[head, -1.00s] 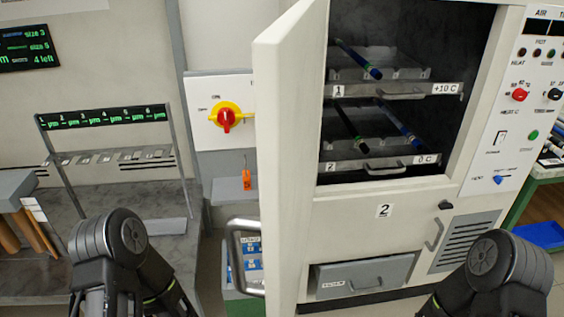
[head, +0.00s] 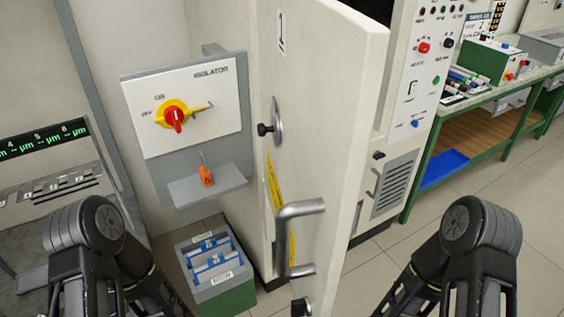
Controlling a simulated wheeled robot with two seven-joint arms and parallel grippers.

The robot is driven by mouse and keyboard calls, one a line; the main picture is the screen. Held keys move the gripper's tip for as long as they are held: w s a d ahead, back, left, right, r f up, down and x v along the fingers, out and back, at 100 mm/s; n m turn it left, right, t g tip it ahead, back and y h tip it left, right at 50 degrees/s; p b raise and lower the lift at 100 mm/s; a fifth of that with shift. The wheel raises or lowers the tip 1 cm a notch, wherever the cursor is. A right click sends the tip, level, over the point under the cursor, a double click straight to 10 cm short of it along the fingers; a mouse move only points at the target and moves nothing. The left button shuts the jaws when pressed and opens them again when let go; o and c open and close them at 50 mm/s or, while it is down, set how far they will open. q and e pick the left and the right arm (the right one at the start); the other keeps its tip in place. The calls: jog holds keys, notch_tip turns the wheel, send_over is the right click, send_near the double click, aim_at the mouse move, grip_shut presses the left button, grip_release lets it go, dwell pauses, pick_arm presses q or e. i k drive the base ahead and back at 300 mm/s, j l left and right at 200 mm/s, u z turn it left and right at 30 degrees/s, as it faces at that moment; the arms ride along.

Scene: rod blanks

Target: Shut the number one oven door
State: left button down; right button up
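The oven door marked 1 (head: 335,130) is a thick pale panel in the middle of the head view. It stands open, swung out toward me. Its outer face shows, with a grey bar handle (head: 300,209) low down and a round latch with a black knob (head: 276,122) above it. Past the door's right edge a strip of the dark oven opening (head: 400,55) shows; the door hides the rest of the inside. My two black arms enter at the bottom left and bottom right, well apart from the door. Neither gripper is in view.
An isolator panel (head: 190,100) with a red and yellow switch stands left of the door. A green-sided box with blue items (head: 212,270) sits on the floor below it. A green bench (head: 470,105) stands at right. The floor between bench and door is clear.

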aim_at(323, 63)
jog(key=k+j+z, duration=0.8)
jog(key=k+l, duration=0.05)
